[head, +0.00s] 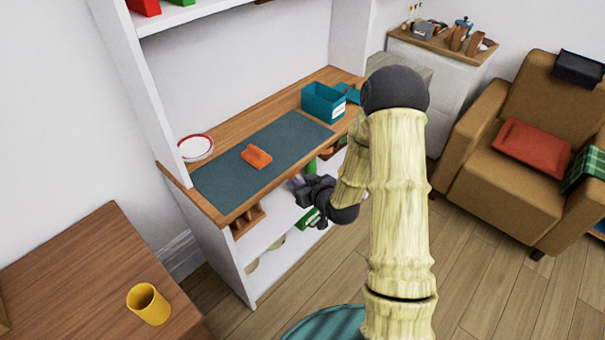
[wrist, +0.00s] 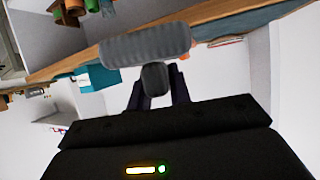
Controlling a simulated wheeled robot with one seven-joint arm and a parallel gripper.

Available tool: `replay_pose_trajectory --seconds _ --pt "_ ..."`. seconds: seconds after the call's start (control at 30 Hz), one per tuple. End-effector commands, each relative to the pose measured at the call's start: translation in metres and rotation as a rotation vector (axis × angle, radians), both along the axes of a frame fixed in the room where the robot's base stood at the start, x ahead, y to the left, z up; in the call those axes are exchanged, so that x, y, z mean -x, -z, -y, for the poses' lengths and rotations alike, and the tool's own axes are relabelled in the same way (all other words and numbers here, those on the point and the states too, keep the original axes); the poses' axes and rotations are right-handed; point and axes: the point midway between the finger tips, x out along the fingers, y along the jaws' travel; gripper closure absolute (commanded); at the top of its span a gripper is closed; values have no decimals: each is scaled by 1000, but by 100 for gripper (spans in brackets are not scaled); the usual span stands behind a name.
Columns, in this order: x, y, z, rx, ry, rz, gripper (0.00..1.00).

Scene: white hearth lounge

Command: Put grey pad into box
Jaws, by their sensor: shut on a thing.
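The grey pad (wrist: 145,45) is a ribbed, rounded slab with a dark knob, seen in the wrist view. My gripper (wrist: 157,88) is shut on its knob. In the head view my gripper (head: 312,190) is in front of the shelf unit, below the desktop's front edge; the pad is small and hard to make out there. A teal box (head: 318,105) with a white label stands on the desktop's back right, above and beyond my gripper. Its open top shows, but its floor is hidden. A teal shape in the wrist view (wrist: 98,78) looks like the same box.
A dark blue-grey mat (head: 275,150) covers much of the wooden desktop, with an orange object (head: 257,156) on it. A red-rimmed white plate (head: 196,147) is at the left. A yellow mug (head: 148,303) stands on a nearer table. The armchair (head: 540,150) is at right.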

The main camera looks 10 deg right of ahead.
Motion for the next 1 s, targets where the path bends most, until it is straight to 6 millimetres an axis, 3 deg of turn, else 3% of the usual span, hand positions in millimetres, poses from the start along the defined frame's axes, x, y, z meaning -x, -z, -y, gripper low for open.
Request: replay_pose_trajectory --seconds 0.2,0.33,1.0 --pt "22 59 12 -1 201 -12 100" --pt "34 79 21 0 285 -6 100" --pt "40 86 27 -1 323 0 100"
